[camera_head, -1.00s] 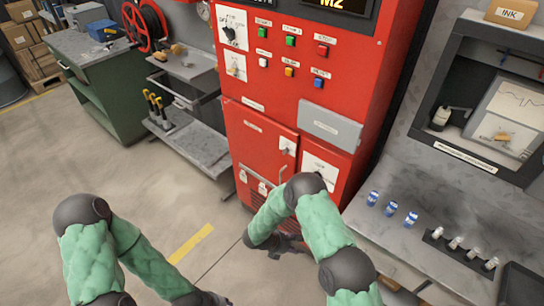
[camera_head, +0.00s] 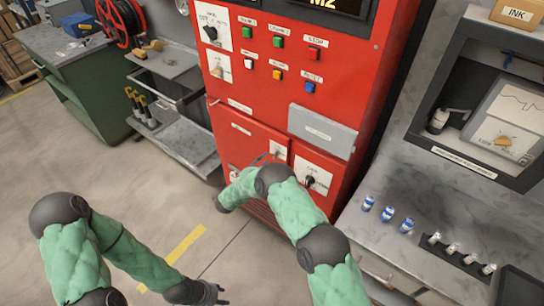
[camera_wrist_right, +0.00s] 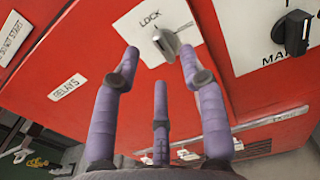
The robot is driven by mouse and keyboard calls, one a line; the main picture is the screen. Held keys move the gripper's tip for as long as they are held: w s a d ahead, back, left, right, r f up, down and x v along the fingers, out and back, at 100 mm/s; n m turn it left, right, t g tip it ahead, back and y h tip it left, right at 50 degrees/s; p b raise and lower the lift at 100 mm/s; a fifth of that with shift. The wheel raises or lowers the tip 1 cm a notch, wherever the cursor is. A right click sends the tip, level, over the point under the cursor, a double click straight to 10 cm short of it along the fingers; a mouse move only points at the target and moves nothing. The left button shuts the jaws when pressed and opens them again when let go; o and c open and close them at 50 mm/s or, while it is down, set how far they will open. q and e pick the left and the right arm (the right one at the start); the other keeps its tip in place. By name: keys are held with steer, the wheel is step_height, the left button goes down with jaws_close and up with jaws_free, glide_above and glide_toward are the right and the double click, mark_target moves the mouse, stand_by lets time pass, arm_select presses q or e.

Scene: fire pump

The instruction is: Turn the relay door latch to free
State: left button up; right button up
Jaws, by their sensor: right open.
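The relay door latch (camera_wrist_right: 165,42) is a grey knob on a white plate marked LOCK. It sits on a red door labelled RELAYS (camera_wrist_right: 68,88) in the right wrist view. My right gripper (camera_wrist_right: 160,60) is open, its purple fingers apart below and to either side of the latch; I see no grip on it. In the head view the latch plate (camera_head: 278,150) shows on the lower red cabinet front, and my right forearm hides most of the right gripper. My left gripper (camera_head: 208,292) hangs low above the floor, away from the cabinet, too small to read.
A black knob (camera_head: 311,181) on a white plate is right of the latch. A grey box (camera_head: 322,130) juts out above it. Coloured buttons (camera_head: 277,42) are higher on the cabinet. A grey bench (camera_head: 350,215) stands at right. Floor is open at left.

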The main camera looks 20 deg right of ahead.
mark_target(276, 154)
steer(key=x, duration=0.4)
steer(key=shift+w+d, duration=0.15)
jaws_close()
